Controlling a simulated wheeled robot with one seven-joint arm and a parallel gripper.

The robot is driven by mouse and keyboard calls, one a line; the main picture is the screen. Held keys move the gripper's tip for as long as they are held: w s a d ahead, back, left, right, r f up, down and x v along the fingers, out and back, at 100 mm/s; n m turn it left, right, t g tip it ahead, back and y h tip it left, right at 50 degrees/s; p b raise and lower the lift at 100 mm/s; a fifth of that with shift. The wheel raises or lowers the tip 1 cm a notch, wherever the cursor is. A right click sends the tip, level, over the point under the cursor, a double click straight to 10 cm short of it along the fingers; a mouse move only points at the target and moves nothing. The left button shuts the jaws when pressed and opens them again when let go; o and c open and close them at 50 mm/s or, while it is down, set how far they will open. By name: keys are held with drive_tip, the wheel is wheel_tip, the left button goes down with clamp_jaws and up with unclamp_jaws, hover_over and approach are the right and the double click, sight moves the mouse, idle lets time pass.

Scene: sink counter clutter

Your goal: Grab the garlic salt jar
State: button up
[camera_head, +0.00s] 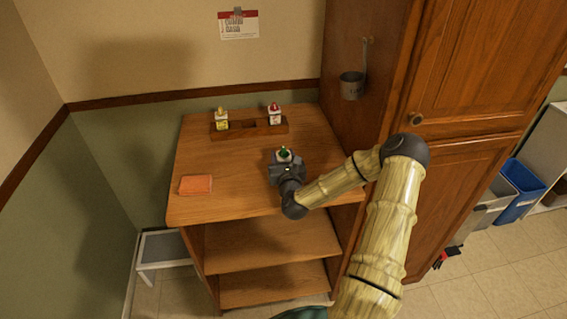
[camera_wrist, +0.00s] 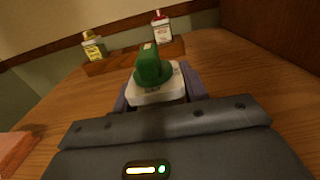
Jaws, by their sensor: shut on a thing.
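The garlic salt jar is most likely the white jar with a green cap (camera_wrist: 153,70) between my fingers; its label is too small to read. In the head view the same jar (camera_head: 284,154) shows its green top above my gripper (camera_head: 285,163), over the wooden counter top. My gripper (camera_wrist: 156,97) is shut on this jar, with a finger on each side of its white body. The jar's lower part is hidden by the gripper, so I cannot tell whether it touches the counter.
A wooden rack (camera_head: 250,129) behind holds a yellow-capped bottle (camera_head: 221,119) on its left and a red-capped bottle (camera_head: 274,114) on its right. An orange sponge-like block (camera_head: 196,185) lies at the left front. A tall wooden cabinet (camera_head: 440,80) stands close on the right.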

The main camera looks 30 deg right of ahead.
drive_tip(key=shift+r, duration=0.1)
wheel_tip(320, 180, up, 10)
drive_tip(key=shift+f, duration=0.1)
idle(0.8)
